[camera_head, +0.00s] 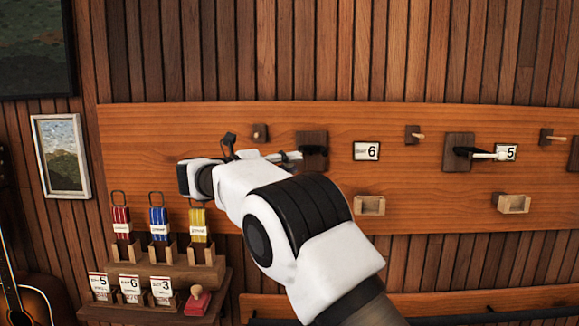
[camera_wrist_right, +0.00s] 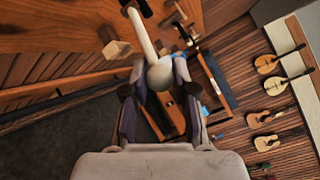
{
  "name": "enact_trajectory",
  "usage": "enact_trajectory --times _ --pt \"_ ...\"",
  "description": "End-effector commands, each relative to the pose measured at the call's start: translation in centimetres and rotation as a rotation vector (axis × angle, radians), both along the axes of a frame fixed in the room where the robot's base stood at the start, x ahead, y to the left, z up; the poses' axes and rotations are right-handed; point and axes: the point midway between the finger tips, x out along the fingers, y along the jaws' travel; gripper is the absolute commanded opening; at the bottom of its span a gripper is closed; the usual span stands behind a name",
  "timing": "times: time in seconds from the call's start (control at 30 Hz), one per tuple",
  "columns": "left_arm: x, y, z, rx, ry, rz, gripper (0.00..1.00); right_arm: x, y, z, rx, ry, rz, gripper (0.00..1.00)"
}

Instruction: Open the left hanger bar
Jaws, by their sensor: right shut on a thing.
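The left hanger's dark block (camera_head: 313,143) is fixed on the orange-brown wall board. Its white bar (camera_head: 288,157) reaches left from the block and is partly hidden by my arm and gripper. My right gripper (camera_head: 240,150) is at the bar's outer end. In the right wrist view, the bar (camera_wrist_right: 143,35) ends in a pale round knob (camera_wrist_right: 160,75), and the fingers (camera_wrist_right: 159,88) are shut on that end, one on each side. How far the bar stands off the board is hard to tell. My left gripper is not in view.
Another hanger (camera_head: 458,150) with a bar and a "5" tag (camera_head: 508,151) is to the right. A "6" tag (camera_head: 367,151) and wooden holder (camera_head: 370,205) are near my arm. A stepped stand (camera_head: 180,272) holds colored packs and tags below left. A guitar (camera_head: 30,290) is far left.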

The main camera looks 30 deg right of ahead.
Motion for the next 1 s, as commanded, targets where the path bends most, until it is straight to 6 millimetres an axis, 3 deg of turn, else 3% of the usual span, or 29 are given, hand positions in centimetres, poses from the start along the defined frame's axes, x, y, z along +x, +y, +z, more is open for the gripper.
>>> enact_trajectory --times 0.67,0.7,0.77,1.0 --pt "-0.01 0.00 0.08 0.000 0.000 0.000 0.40 0.17 -0.01 0.56 -0.007 -0.009 0.011 0.00" --pt "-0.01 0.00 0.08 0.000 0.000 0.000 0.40 0.17 -0.02 0.57 -0.007 -0.010 0.011 0.33" --pt "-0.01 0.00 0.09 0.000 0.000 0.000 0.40 0.15 -0.02 0.56 -0.007 -0.009 0.009 0.52" --pt "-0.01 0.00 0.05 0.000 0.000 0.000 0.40 0.11 -0.06 0.31 -0.004 -0.005 0.006 0.52"
